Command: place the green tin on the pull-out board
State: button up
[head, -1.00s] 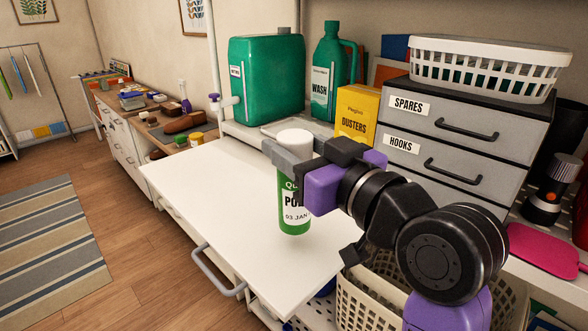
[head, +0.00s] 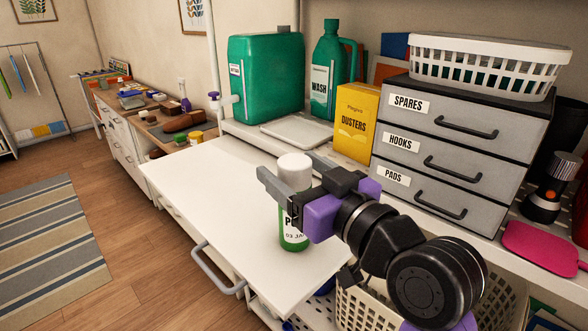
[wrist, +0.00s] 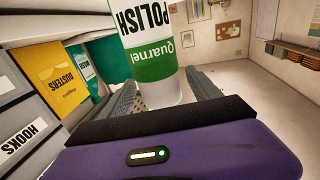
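The green tin (head: 293,240), with a white cap and a white label band, stands upright on the white pull-out board (head: 215,190), towards the board's right side. My gripper (head: 283,164) is around its upper part, one finger on each side. The fingers look spread a little wider than the tin. In the wrist view the tin (wrist: 152,62) appears upside down between the fingers (wrist: 160,95), with a narrow gap at the right finger. The near finger hides part of the label in the head view.
Behind the board stand a green canister (head: 265,78), a green wash bottle (head: 328,75) and a yellow dusters box (head: 356,118). A grey drawer unit (head: 455,150) stands to the right. A white basket (head: 355,305) is below my arm. The board's left part is clear.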

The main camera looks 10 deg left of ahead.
jog(key=shift+r, duration=0.1)
jog(key=shift+s+d, duration=0.1)
jog(key=b+v, duration=0.1)
jog(key=v, duration=1)
jog(key=shift+s+d, duration=0.25)
jog(key=shift+s, duration=0.05)
jog(key=s+d+f+m+t+h, duration=0.1)
jog(key=s+d+f+m+h, duration=0.25)
jog(key=f, duration=0.45)
jog(key=s+d+f+m+h, duration=0.2)
jog(key=d+f, duration=0.3)
jog(key=f, duration=0.3)
jog(key=s+d+f+m+t+h, duration=0.1)
jog(key=s+d+f+m+h, duration=0.2)
jog(key=f, duration=0.5)
jog(key=s+d+f+h, duration=0.1)
jog(key=s+d+f, duration=0.1)
jog(key=s, duration=0.9)
jog(key=s+d+f+h, duration=0.2)
jog(key=s+d, duration=0.1)
jog(key=s, duration=0.8)
jog(key=shift+s+d+f+g, duration=0.35)
jog(key=shift+s+f+g, duration=0.05)
